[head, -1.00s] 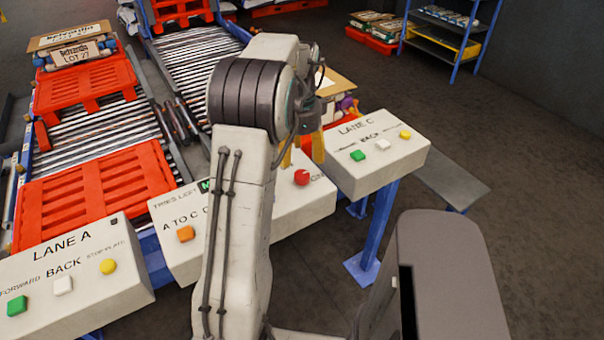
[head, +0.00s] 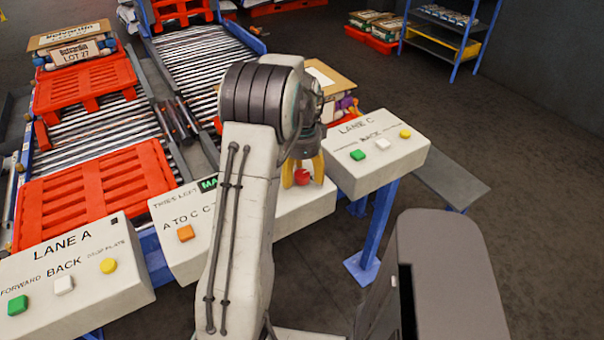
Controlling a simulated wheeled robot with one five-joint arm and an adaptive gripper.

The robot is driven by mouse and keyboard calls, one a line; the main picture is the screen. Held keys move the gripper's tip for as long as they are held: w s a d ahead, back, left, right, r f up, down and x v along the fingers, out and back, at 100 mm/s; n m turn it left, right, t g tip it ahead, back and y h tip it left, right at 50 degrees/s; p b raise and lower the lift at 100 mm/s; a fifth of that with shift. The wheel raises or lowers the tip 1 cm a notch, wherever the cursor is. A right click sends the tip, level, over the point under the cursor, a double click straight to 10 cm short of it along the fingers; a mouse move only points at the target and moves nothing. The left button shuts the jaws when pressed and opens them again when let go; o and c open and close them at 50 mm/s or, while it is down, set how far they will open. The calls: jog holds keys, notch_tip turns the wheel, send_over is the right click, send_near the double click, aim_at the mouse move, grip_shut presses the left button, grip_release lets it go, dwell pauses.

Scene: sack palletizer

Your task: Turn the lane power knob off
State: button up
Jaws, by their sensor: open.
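The red knob (head: 303,177) sits on the top face of the middle control box (head: 310,203). My gripper (head: 303,181) has its two yellow fingers pointing down, one on each side of the knob. The fingers are open; I cannot tell whether either touches the knob. The knob's label is hidden by my gripper, and my arm covers part of the middle box.
The Lane A box (head: 75,275) at left has green, white and yellow buttons, and so does the Lane C box (head: 378,152) at right. An orange button (head: 185,233) is on the middle box. Red pallets (head: 90,195) lie on rollers behind.

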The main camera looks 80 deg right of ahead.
jog(key=c, duration=1.2)
jog(key=shift+n, duration=0.3)
jog(key=n, duration=0.4)
jog(key=shift+a+f, duration=0.1)
jog(key=n, duration=0.9)
jog(key=shift+b, duration=0.3)
jog(key=shift+n, duration=2.3)
